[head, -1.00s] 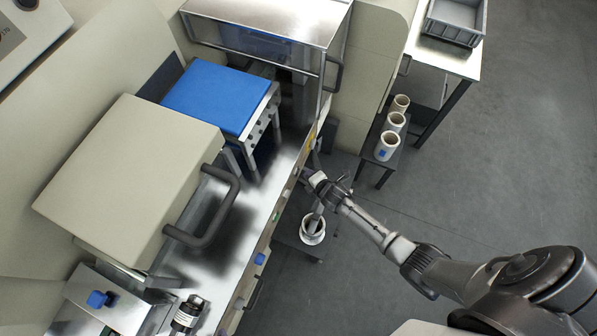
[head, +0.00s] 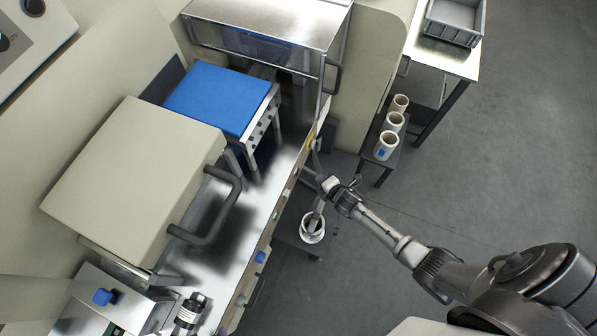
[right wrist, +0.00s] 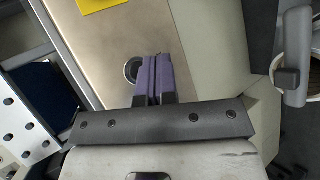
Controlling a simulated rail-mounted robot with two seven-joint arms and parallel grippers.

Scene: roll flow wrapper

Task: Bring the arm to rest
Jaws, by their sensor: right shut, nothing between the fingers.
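My right arm reaches in from the lower right of the head view. Its gripper (head: 311,175) is beside the machine's front edge, above the floor side. In the right wrist view the two purple-grey fingers (right wrist: 152,60) are pressed together with nothing between them. They are in front of a beige panel (right wrist: 105,40) with a round dark-rimmed fitting beside them; I cannot tell whether they touch it. My left gripper is not in view.
The flow wrapper, with its beige cover (head: 135,180), blue-topped unit (head: 220,97) and steel hood (head: 270,25), fills the left. A white roll (head: 312,229) is below my gripper. Several rolls (head: 387,146) stand on a low rack. Floor at right is open.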

